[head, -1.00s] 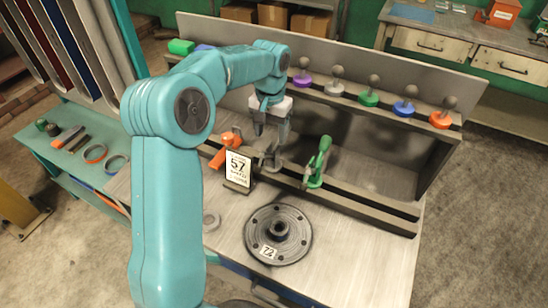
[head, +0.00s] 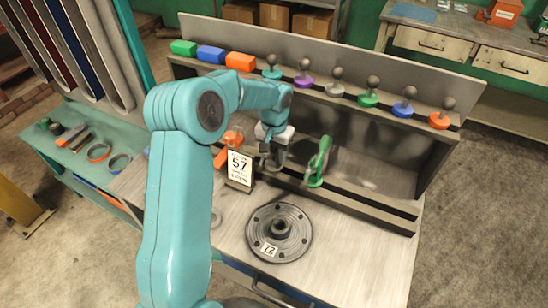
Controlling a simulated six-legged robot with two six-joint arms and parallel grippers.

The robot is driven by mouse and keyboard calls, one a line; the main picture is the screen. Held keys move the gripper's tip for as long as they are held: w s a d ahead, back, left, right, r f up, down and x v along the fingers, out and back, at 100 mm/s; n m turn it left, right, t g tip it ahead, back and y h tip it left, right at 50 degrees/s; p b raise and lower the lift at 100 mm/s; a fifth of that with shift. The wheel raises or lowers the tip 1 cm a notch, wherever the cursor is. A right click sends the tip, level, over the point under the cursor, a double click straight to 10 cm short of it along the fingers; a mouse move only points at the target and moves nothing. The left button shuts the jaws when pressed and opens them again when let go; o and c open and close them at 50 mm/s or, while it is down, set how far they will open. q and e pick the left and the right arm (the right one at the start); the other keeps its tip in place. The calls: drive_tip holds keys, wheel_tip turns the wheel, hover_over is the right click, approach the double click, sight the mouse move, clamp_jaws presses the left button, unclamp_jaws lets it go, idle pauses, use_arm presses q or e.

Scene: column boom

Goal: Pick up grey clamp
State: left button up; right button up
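The grey clamp (head: 267,163) stands on the lower rail of the rack, between an orange clamp (head: 231,138) and a green clamp (head: 319,162). My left gripper (head: 273,152) points down right at the grey clamp and overlaps its upper part. The fingers and the clamp blend together in grey, so I cannot tell whether the fingers have closed on it. My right gripper is out of view.
A number card reading 57 (head: 239,168) stands just in front, left of the grey clamp. A black round flange (head: 279,232) lies on the bench. Colored knobs (head: 369,91) and blocks (head: 211,53) line the upper shelf. The bench at right is clear.

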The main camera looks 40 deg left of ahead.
sight(274, 149)
use_arm(q)
drive_tip(key=c, duration=0.5)
drive_tip(key=shift+r, duration=0.1)
drive_tip(key=shift+r+p, duration=1.1)
drive_tip(key=shift+r, duration=0.7)
drive_tip(key=shift+f, duration=0.15)
drive_tip(key=shift+s+d, duration=0.3)
drive_tip(key=shift+s, duration=0.15)
drive_tip(key=shift+s+d, duration=0.1)
